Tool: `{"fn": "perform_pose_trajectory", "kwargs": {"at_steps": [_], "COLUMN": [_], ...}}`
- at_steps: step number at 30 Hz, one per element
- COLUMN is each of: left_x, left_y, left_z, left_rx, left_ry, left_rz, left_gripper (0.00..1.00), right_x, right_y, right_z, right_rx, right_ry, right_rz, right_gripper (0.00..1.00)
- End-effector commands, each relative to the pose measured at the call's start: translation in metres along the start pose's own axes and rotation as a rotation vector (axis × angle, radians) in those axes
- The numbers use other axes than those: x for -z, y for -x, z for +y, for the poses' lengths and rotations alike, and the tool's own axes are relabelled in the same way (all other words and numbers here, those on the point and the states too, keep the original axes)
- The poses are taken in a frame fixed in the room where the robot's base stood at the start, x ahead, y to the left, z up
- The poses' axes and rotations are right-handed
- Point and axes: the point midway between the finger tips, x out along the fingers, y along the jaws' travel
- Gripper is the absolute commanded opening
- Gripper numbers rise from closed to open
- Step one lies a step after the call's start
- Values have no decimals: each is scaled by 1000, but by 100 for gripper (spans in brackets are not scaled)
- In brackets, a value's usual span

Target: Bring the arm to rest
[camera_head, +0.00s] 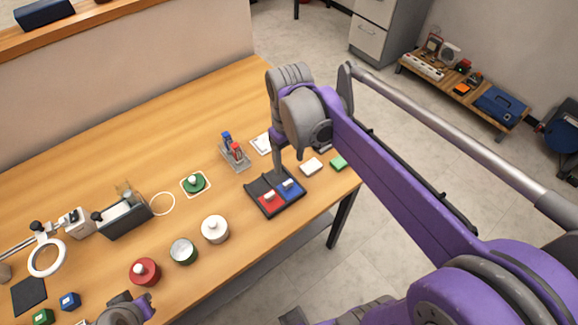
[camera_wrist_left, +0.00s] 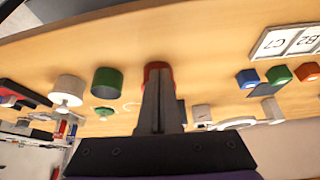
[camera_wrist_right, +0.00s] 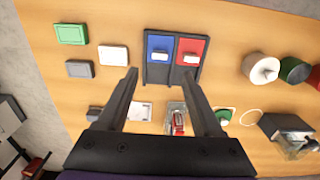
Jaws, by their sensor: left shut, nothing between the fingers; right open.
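My right arm reaches across the right of the head view. Its gripper (camera_head: 278,160) hangs over the table near the black two-part tray (camera_head: 262,186), partly hidden by its own arm. In the right wrist view the fingers (camera_wrist_right: 160,80) are apart with nothing between them, and the tray (camera_wrist_right: 175,72), with blue and red compartments each holding a white-topped piece, lies beyond them. My left gripper (camera_head: 128,310) is at the bottom edge of the head view. In the left wrist view its fingers (camera_wrist_left: 158,85) are together and empty, in front of a red round container (camera_wrist_left: 158,68).
The wooden table (camera_head: 130,150) holds red (camera_head: 145,272), green (camera_head: 184,252) and white (camera_head: 215,230) round containers, a green knob (camera_head: 194,182) and a clear holder (camera_head: 235,157). White (camera_head: 311,167) and green (camera_head: 339,162) blocks lie near the table's right edge.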

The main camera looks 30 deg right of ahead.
Motion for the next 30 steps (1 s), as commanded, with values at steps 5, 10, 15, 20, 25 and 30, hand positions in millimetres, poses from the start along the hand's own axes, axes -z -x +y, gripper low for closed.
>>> {"fn": "perform_pose_trajectory", "kwargs": {"at_steps": [5,10,15,20,25,30], "left_x": [0,0,0,0,0,0], "left_y": [0,0,0,0,0,0], "left_z": [0,0,0,0,0,0], "left_rx": [0,0,0,0,0,0], "left_ry": [0,0,0,0,0,0], "left_rz": [0,0,0,0,0,0], "left_gripper": [0,0,0,0,0,0], "right_x": [0,0,0,-3,-24,-57], "right_y": [6,5,5,4,-10,-39], "right_z": [0,0,0,-2,-24,-54], "right_rx": [0,0,0,-2,-24,-37], "right_ry": [0,0,0,-1,-13,-40], "right_rz": [0,0,0,9,111,284], "right_gripper": [68,68,68,68,68,68]}}
